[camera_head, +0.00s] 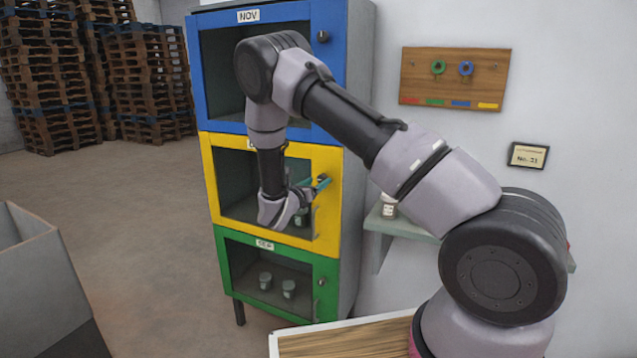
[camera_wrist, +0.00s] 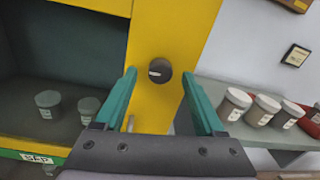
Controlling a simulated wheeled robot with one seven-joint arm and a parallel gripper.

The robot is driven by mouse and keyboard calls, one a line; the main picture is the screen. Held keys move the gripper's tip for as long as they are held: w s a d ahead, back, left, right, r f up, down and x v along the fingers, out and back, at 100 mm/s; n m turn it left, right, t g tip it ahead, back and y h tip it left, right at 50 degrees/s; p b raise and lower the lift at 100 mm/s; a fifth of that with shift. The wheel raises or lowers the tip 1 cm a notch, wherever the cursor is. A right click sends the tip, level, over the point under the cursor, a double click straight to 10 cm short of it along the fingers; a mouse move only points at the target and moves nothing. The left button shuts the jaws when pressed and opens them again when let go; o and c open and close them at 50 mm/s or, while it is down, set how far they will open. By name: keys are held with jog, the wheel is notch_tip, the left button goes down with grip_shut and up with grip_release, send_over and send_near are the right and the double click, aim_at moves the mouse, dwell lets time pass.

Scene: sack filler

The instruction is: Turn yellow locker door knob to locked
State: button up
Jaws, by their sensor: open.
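The yellow locker door (camera_head: 222,165) is the middle of three stacked doors and looks closed, with a dark window. Its knob (camera_wrist: 159,70) is round and dark with a pale mark lying about level, seen in the wrist view on the yellow frame (camera_wrist: 172,35). My gripper (camera_wrist: 158,85) is open, with its teal fingers on either side of the knob and nothing between them but a gap. I cannot tell whether the fingers touch it. In the head view my gripper (camera_head: 322,187) is at the door's right edge, and it partly hides the knob.
A blue door (camera_head: 205,90) is above and a green door (camera_head: 310,305) below. Lidded jars (camera_wrist: 234,104) stand on a shelf (camera_wrist: 210,90) to the right. A wooden key board (camera_head: 455,90) and a small sign (camera_head: 528,155) hang on the wall. A grey bin (camera_head: 35,270) is at left.

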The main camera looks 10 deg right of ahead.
jog(key=shift+w+d, duration=0.45)
jog(key=shift+w, duration=0.1)
grip_shut()
